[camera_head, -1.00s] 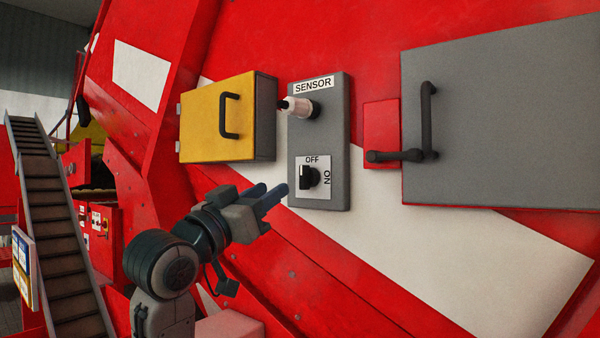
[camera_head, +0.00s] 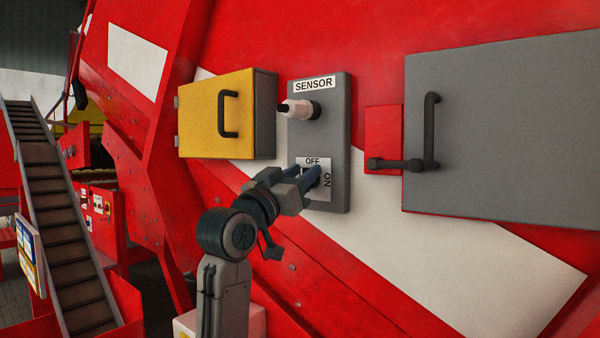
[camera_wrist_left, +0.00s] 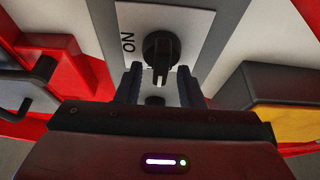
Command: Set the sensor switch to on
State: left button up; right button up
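The grey sensor panel (camera_head: 335,130) carries a SENSOR label, a pale light or sensor and a rotary switch. The black switch knob (camera_wrist_left: 162,48) sits on a white plate marked OFF at the top and ON at the right. In the left wrist view, turned upside down, its pale mark points down, toward the OFF side. My left gripper (camera_head: 305,173) is at the switch in the head view, its fingers hiding most of the knob. In the wrist view its fingers (camera_wrist_left: 160,84) are apart, with the knob between and just beyond their tips. Contact cannot be told. My right gripper is not seen.
A yellow box (camera_head: 205,115) with a black handle is left of the panel. A grey door (camera_head: 510,130) and a black lever handle (camera_head: 395,164) are to the right. The pale sensor (camera_head: 298,108) sticks out above the switch. A conveyor (camera_head: 60,200) stands far left.

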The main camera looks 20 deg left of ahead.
pick_arm(q)
grip_shut()
jog(key=shift+f, duration=0.1)
